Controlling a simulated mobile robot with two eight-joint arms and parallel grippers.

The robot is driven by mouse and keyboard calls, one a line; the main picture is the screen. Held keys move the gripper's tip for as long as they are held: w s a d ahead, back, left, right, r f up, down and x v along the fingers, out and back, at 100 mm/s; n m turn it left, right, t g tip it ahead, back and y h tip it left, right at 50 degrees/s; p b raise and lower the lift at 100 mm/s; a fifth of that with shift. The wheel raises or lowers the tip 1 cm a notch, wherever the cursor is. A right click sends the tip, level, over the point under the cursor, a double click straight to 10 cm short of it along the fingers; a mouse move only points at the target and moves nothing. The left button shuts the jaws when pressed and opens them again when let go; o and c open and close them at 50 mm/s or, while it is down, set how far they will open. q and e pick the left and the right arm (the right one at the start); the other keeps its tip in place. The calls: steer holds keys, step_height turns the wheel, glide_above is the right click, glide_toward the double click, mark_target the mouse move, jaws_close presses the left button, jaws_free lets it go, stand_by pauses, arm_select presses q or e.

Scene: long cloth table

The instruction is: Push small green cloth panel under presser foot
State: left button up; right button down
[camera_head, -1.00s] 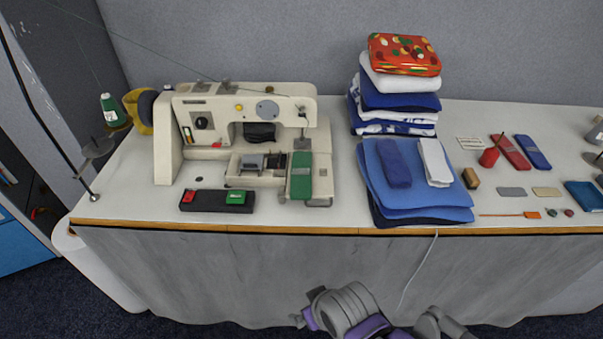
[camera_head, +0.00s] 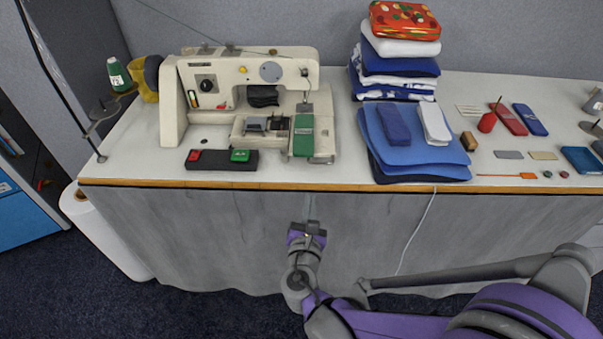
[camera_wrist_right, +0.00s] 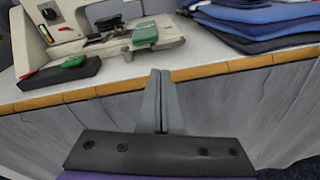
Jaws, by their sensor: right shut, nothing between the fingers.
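The small green cloth panel (camera_head: 303,137) lies lengthwise on the right end of the sewing machine bed, in front of the needle area. The sewing machine (camera_head: 245,90) is cream and stands at the left of the table. Its presser foot (camera_head: 304,106) is small and sits just behind the panel's far end; I cannot tell whether they touch. In the right wrist view the panel (camera_wrist_right: 145,35) is ahead, left of the fingers. My right gripper (camera_head: 310,207) is shut and empty, in front of the table edge and below the panel. My left gripper is not in view.
A black switch box (camera_head: 221,161) with red and green buttons sits left of the panel near the wooden table edge (camera_head: 330,188). Folded blue cloths (camera_head: 440,155) lie to the right. A cable (camera_head: 418,230) hangs down the front.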

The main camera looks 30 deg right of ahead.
steer(key=a+n+t, duration=0.1)
steer(key=a+n, duration=0.1)
steer(key=n, duration=0.1)
glide_toward(303, 147)
steer(key=w, duration=0.1)
steer(key=w+d, duration=0.1)
steer(key=d, duration=0.1)
steer(key=shift+w+f+n+b, duration=0.3)
steer(key=shift+w, duration=0.1)
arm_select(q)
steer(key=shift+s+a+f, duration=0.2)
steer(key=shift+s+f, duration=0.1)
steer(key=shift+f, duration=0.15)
arm_select(e)
steer(key=shift+w+d, duration=0.1)
steer(key=shift+w, duration=0.1)
steer(key=x, duration=0.6)
steer(key=shift+w+r, duration=0.1)
steer(key=shift+w, duration=0.1)
steer(key=shift+s, duration=0.1)
